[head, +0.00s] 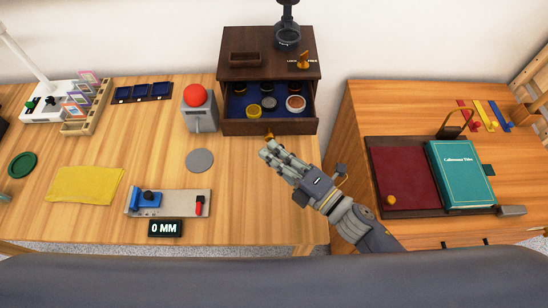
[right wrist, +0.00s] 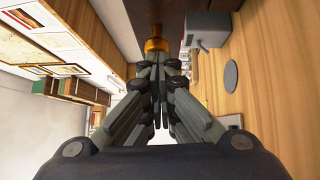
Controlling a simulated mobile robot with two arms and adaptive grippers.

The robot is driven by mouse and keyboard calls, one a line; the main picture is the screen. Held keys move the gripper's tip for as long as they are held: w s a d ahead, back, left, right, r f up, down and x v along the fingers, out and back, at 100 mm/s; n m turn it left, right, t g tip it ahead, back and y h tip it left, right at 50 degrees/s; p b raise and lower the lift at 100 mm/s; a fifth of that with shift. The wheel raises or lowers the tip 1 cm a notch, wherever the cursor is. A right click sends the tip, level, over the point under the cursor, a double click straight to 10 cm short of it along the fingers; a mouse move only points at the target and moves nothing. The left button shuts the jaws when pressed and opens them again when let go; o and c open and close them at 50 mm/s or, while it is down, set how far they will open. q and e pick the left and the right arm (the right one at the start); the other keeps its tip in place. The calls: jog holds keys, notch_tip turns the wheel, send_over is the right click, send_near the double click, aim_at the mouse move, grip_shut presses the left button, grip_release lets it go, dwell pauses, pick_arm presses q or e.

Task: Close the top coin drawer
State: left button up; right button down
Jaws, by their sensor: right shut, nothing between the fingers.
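The dark wooden coin cabinet (head: 235,72) stands at the back of the left table. Its open coin drawer (head: 238,127) sticks out toward me and shows a blue lining with several round pieces. A brass knob (head: 268,134) sits on the drawer front; in the right wrist view a brass knob (right wrist: 156,45) shows just beyond the fingertips. My right gripper (head: 268,148) is shut and empty, right in front of the knob. Whether it touches the knob I cannot tell. My left gripper is not in view.
A grey box with a red dome (head: 195,95) stands left of the drawer, with a grey disc (head: 199,160) before it. A magnifier (head: 287,37) and a brass stamp-like piece (head: 304,60) stand on the cabinet. A teal book (head: 460,175) lies on the right table.

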aim_at(270, 107)
jog(key=w+b, duration=0.1)
jog(key=w, duration=1.1)
jog(key=shift+w, duration=0.45)
jog(key=shift+d+r, duration=0.1)
jog(key=shift+r, duration=0.05)
